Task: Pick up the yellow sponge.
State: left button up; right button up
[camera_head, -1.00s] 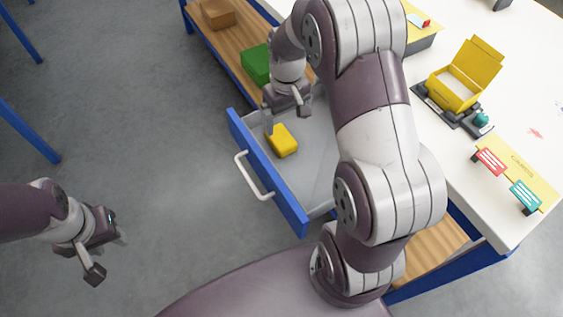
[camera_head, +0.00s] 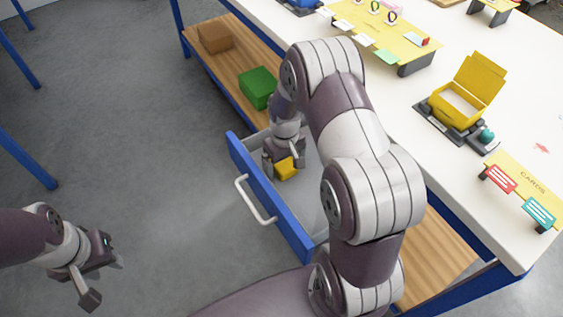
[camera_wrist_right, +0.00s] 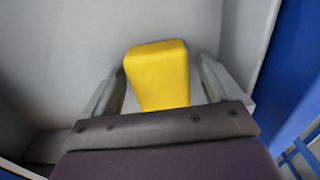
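The yellow sponge (camera_head: 286,169) lies in the open drawer (camera_head: 256,188), which has a blue front and a grey inside. My right gripper (camera_head: 284,168) is down in the drawer at the sponge and hides part of it. In the right wrist view the sponge (camera_wrist_right: 158,75) stands between the two spread fingers of my right gripper (camera_wrist_right: 160,90), with a gap on each side. My left gripper (camera_head: 105,277) is empty, away from the drawer over the floor at the lower left, with its fingers apart.
The white table (camera_head: 455,55) above the drawer carries a yellow box (camera_head: 463,97), a cards board (camera_head: 522,185) and a yellow board (camera_head: 385,35). A green box (camera_head: 257,87) and a brown box (camera_head: 215,38) sit on the wooden shelf.

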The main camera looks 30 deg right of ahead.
aim_at(285, 162)
jog(key=c, duration=0.8)
jog(key=shift+c, duration=0.2)
notch_tip(285, 162, up, 5)
jog(key=shift+f+p, duration=0.2)
jog(key=shift+p, duration=0.15)
jog(key=s+d+r, duration=0.5)
jog(key=d+r, duration=0.1)
jog(key=d, duration=0.4)
jog(key=shift+s+d+r+p, duration=0.15)
jog(key=shift+d+r+p, duration=0.05)
jog(key=shift+d+p, duration=0.1)
jog(key=shift+a, duration=0.1)
